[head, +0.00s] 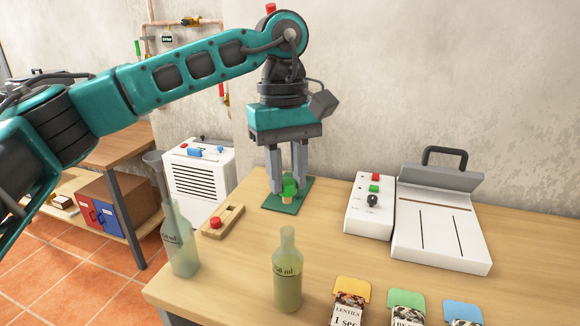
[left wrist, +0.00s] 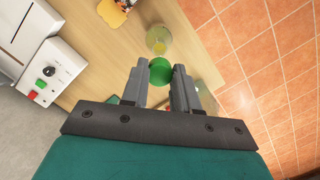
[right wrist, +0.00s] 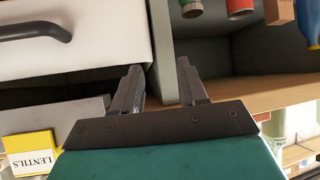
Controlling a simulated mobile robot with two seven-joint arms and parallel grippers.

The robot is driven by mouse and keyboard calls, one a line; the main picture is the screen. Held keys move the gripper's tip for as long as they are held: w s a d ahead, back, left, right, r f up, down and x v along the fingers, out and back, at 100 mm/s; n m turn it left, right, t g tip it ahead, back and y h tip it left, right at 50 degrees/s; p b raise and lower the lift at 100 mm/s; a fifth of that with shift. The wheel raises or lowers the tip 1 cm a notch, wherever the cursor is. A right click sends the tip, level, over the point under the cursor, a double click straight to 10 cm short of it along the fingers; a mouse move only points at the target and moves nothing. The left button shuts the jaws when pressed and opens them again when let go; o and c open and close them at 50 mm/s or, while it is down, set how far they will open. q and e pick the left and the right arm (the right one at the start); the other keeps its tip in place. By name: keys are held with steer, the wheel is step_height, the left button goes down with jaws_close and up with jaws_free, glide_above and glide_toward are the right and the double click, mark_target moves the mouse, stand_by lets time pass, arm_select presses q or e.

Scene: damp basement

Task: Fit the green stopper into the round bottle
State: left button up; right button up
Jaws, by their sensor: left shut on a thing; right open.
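My left gripper (head: 287,190) points down over the table, shut on the green stopper (head: 289,186). The stopper has a green top and a tan lower end, above or at a dark green plate (head: 296,207); I cannot tell if they touch. In the left wrist view the stopper (left wrist: 160,71) sits between the fingertips. A round bottle (head: 287,280) with a narrow open neck stands upright nearer the front; it also shows in the left wrist view (left wrist: 158,38). My right gripper (right wrist: 160,88) is open and empty in the right wrist view.
A control box (head: 370,205), a sealer-like device (head: 440,235) and several food packets (head: 352,298) occupy the right.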

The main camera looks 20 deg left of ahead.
mark_target(286, 202)
arm_select(q)
steer(key=shift+s, duration=0.15)
steer(key=shift+d, duration=0.1)
steer(key=shift+f+b, duration=2.2)
steer(key=shift+f, duration=1.05)
steer(key=shift+f+b, duration=0.35)
steer(key=shift+f, duration=0.2)
steer(key=o, duration=1.6)
steer(key=shift+c, duration=0.2)
steer(key=shift+r, duration=0.15)
steer(key=shift+r+p, duration=2.6)
steer(key=shift+r, duration=0.85)
